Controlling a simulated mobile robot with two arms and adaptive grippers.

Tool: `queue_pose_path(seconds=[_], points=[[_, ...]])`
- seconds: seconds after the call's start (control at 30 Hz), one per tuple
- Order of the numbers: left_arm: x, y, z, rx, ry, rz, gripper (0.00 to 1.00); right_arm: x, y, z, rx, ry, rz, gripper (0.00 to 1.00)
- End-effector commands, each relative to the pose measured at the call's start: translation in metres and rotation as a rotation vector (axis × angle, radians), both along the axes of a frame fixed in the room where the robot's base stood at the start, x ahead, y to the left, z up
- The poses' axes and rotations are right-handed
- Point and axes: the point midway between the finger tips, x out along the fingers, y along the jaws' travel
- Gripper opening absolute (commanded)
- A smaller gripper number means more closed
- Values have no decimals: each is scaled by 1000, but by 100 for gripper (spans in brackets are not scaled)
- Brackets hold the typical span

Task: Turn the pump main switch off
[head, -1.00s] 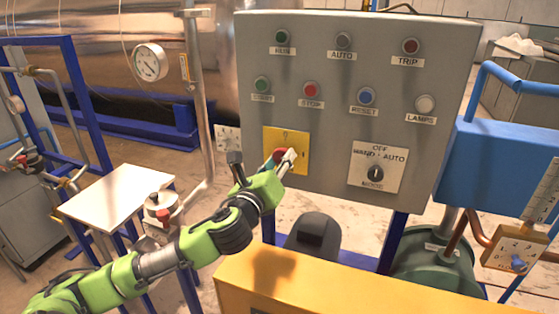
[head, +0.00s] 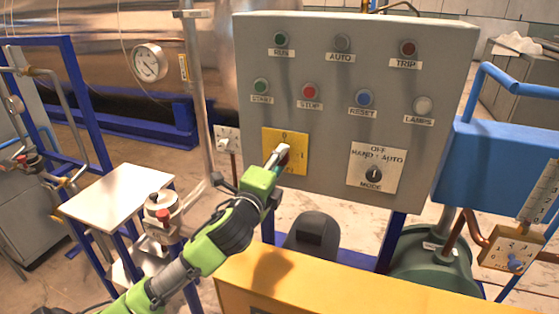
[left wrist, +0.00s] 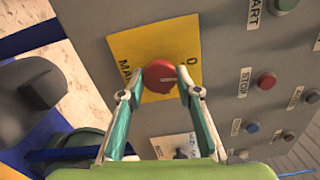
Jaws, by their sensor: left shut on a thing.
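The pump main switch is a red knob (head: 285,158) on a yellow plate (head: 297,144), at the lower left of the grey control panel. In the left wrist view, the red knob (left wrist: 158,75) sits between the fingertips of my left gripper (left wrist: 160,93). A dark mark on the knob points roughly right, toward the side of the plate with the 0. In the head view, my left gripper (head: 279,157) is shut on the knob and partly hides it. My right gripper is not in view.
The grey panel (head: 437,62) also carries several buttons and lamps and a mode selector (head: 373,174). A yellow housing (head: 330,285) lies below it. A small white table (head: 118,190) stands left. A blue box (head: 495,165) with pipes stands right.

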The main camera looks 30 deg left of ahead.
Motion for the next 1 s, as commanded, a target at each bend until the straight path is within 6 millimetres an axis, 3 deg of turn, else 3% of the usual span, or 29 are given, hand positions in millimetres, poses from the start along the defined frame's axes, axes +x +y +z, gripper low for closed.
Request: queue_pose_path(seconds=[0.3,0.87,0.9,0.93,1.0], points=[[0,1,1,-125,-31,2,10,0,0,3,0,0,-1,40],[0,1,1,-155,-37,2,10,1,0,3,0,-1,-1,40],[0,1,1,-155,-37,2,36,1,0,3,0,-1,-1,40],[0,1,1,-155,-37,2,44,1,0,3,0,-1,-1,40],[0,0,1,-154,-37,1,47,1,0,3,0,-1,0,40]])
